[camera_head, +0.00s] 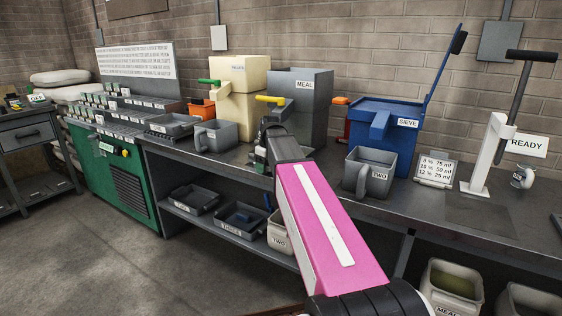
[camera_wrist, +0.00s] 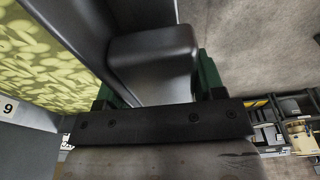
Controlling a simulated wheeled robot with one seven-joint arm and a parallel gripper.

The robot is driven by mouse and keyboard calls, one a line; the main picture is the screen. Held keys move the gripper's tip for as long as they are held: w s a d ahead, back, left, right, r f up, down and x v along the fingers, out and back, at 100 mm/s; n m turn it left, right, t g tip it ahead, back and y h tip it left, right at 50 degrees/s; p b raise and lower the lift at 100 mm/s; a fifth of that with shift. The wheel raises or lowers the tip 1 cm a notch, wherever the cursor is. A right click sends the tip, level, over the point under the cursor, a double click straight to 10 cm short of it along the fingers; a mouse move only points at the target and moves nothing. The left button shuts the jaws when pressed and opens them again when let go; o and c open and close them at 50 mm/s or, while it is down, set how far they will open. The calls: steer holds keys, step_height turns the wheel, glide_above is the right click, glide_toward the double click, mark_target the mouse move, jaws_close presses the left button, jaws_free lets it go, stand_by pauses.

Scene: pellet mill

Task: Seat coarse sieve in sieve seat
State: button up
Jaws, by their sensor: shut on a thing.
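My gripper (camera_head: 266,150) is in front of the grey MEAL bin, mostly hidden by my own arm in the head view. In the wrist view, its green fingers (camera_wrist: 155,92) are shut on a dark grey handle (camera_wrist: 152,55). The handle joins a dark grey wall, with a yellow-green, pellet-like surface (camera_wrist: 50,40) beyond it. I cannot tell whether this is a jug or a sieve. The blue SIEVE machine (camera_head: 372,128) stands on the bench to the right. I cannot make out the coarse sieve or the seat for sure.
A grey jug labelled TWO (camera_head: 369,172) stands before the SIEVE machine. The MEAL bin (camera_head: 309,112), a cream bin (camera_head: 238,105) and another grey jug (camera_head: 214,135) are also on the bench. A lever press (camera_head: 488,155) stands at right. Trays (camera_head: 190,199) lie on the shelf below.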

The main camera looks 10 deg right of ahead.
steer(key=shift+r, duration=3.8)
steer(key=o, duration=0.5)
jaws_close()
steer(key=shift+s+a, duration=0.1)
